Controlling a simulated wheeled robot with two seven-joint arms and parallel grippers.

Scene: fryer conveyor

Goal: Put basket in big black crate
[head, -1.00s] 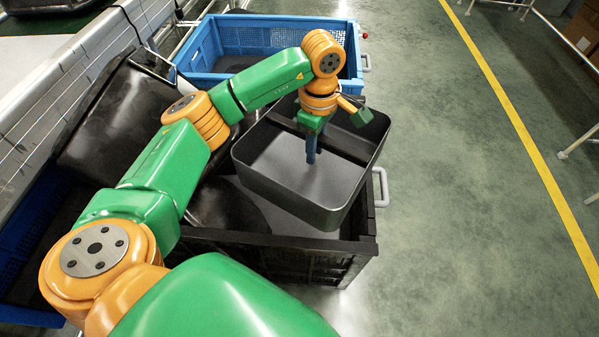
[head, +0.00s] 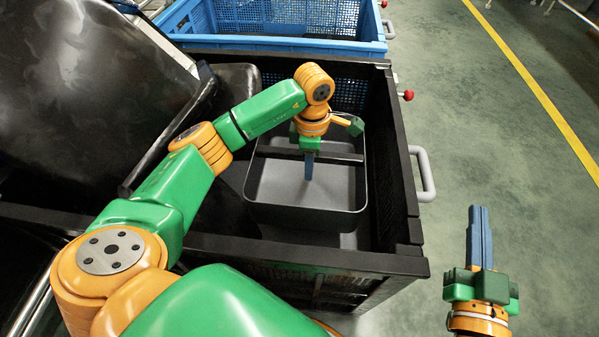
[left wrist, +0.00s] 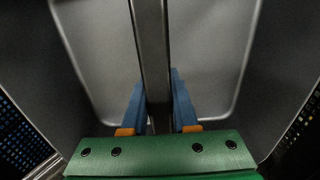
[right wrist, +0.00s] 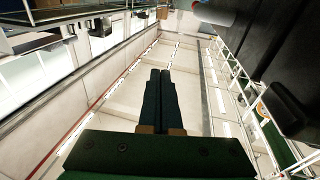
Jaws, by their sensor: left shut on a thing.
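The basket (head: 305,216) is a dark grey rectangular pan with a bar across its middle. In the head view it is within the walls of the big black crate (head: 300,259), towards the crate's right side. I cannot tell whether it touches the crate floor. My left gripper (head: 309,172) points down into the basket and is shut on its bar. In the left wrist view the blue fingers (left wrist: 158,108) are on either side of the bar (left wrist: 153,50). My right gripper (head: 480,225) is shut and empty, outside the crate at the lower right.
A blue crate (head: 290,44) stands behind the black crate. A grey handle (head: 424,172) and a red knob (head: 408,95) stick out at the right. Dark shiny metal (head: 80,80) fills the left. The green floor (head: 480,120) at the right is open, with a yellow line.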

